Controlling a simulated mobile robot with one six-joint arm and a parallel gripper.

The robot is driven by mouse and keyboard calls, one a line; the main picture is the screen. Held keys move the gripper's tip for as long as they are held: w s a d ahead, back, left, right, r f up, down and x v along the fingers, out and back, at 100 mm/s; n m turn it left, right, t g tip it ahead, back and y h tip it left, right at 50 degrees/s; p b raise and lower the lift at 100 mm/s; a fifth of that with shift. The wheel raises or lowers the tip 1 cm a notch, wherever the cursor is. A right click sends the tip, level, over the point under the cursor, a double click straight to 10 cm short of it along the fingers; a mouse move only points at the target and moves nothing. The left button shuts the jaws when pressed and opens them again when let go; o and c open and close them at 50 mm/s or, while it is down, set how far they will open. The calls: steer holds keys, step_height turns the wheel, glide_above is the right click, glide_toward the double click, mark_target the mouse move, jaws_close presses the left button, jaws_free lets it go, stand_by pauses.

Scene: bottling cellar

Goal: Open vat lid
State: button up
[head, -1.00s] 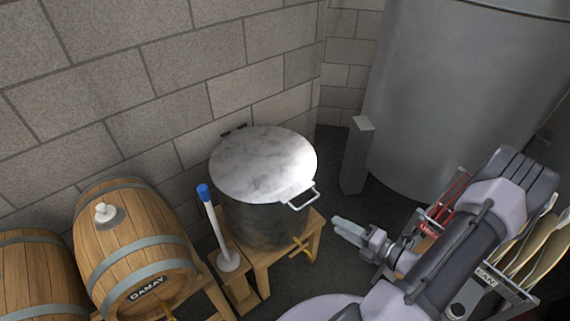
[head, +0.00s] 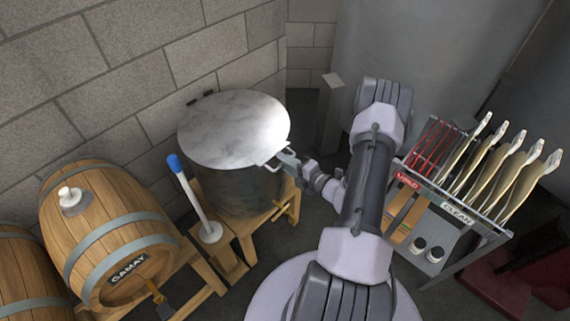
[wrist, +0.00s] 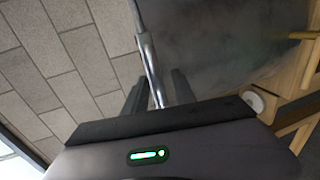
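The steel vat (head: 236,190) stands on a wooden stand by the block wall. Its round grey lid (head: 232,128) lies flat over the top, with dark hinges (head: 201,97) at the back. A bar handle (head: 272,156) sticks out at the lid's front right. My gripper (head: 287,160) is at this handle. In the wrist view, the handle bar (wrist: 151,65) runs between my two fingers, which are apart with a visible gap beside the bar. The fingertips are partly hidden in the head view.
A blue-topped white rod (head: 192,195) stands left of the vat. A GAMAY barrel (head: 105,235) is farther left. A brass tap (head: 287,207) juts from the vat's lower front. A rack marked USED and CLEAN (head: 440,200) stands right of my arm. A grey post (head: 328,115) is behind.

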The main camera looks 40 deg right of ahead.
steer(key=shift+c, duration=0.2)
jaws_close()
stand_by(1.3)
